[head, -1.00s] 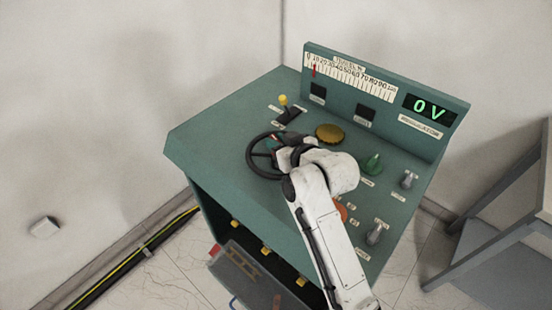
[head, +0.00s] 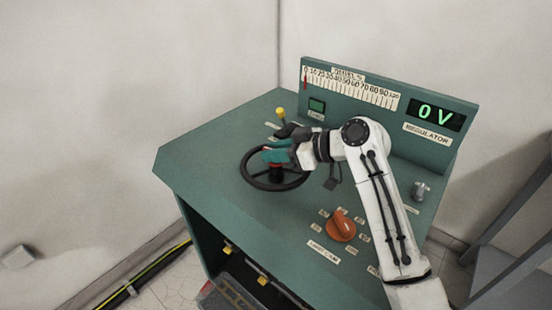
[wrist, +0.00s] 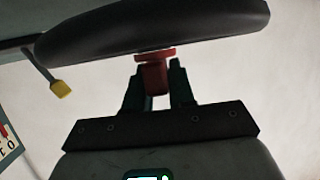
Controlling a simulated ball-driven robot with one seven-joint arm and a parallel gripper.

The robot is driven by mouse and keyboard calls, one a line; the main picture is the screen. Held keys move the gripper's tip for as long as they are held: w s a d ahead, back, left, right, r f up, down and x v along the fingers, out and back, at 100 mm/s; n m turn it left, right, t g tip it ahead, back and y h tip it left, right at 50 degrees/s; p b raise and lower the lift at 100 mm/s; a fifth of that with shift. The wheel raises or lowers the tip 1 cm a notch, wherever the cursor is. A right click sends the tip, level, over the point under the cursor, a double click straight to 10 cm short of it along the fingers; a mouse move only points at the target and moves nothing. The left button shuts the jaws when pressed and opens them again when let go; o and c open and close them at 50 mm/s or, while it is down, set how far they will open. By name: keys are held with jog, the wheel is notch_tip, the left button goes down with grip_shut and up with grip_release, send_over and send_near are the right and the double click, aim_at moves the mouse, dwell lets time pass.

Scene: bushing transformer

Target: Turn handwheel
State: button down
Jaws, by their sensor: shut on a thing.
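The black handwheel (head: 262,184) lies on the sloping teal top of the control desk, left of its middle. Its dark rim (wrist: 150,30) crosses the upper part of the wrist view. My gripper (head: 272,155) reaches over the wheel from the right, its teal fingers above the hub area. In the wrist view my gripper (wrist: 157,85) is shut on a red handle (wrist: 155,75) of the wheel, with one finger on each side. The head view hides most of this handle.
A yellow-tipped lever (head: 280,112) stands just behind the wheel. An orange knob (head: 341,226) and a grey switch (head: 420,190) are at the right.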

dwell(0.4)
jog(key=c, duration=1)
grip_release()
jog(key=shift+c, duration=0.2)
jog(key=b+v, duration=0.1)
jog(key=v, duration=0.9)
jog(key=shift+d+r, duration=0.15)
jog(key=shift+d, duration=0.2)
